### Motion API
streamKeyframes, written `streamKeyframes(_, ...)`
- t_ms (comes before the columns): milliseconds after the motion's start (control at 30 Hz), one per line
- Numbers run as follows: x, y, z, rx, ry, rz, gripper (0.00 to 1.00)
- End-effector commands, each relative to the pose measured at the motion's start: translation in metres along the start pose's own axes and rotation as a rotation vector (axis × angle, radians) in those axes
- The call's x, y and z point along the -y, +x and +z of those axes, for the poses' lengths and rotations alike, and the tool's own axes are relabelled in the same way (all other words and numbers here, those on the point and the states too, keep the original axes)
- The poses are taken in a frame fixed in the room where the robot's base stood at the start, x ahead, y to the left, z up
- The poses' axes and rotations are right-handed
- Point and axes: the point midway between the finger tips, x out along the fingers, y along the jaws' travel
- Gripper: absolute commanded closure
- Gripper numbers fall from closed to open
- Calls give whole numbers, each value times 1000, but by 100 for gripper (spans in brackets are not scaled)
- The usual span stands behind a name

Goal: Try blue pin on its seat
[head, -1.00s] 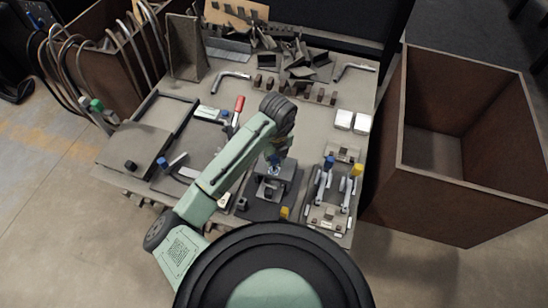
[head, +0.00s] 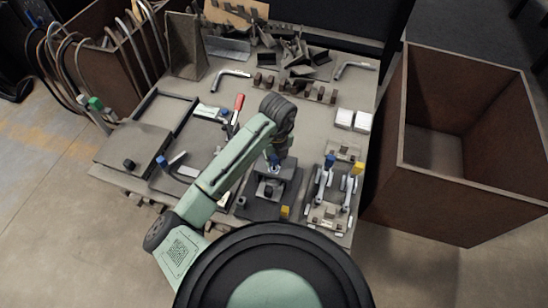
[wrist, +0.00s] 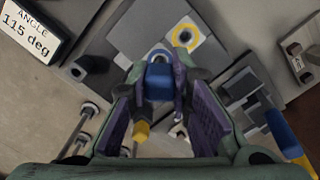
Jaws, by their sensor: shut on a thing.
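My gripper (wrist: 165,90) is shut on the blue pin (wrist: 160,82), whose blue head sits between the purple finger pads in the wrist view. A blue-ringed seat (wrist: 158,56) shows just beyond the pin, partly covered by it. I cannot tell whether the pin's tip is in the ring or above it. A yellow-ringed seat (wrist: 186,35) on a pale block lies beside it. In the head view, the blue pin (head: 273,159) shows small under my wrist, over the dark fixture (head: 270,188) at the table's front.
Toggle clamps with a blue handle (head: 329,161) and a yellow handle (head: 358,168) stand close on the right. A yellow block (head: 285,211) is at the fixture's front. An angle label (wrist: 33,27) lies left in the wrist view. A brown bin (head: 455,150) stands right of the table.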

Motion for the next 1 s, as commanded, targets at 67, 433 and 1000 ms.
streamKeyframes(67, 0, 3, 0, 0, 0, 0, 100)
streamKeyframes(433, 0, 10, -1, 0, 0, 0, 100)
streamKeyframes(1000, 0, 21, -2, 0, 0, 0, 100)
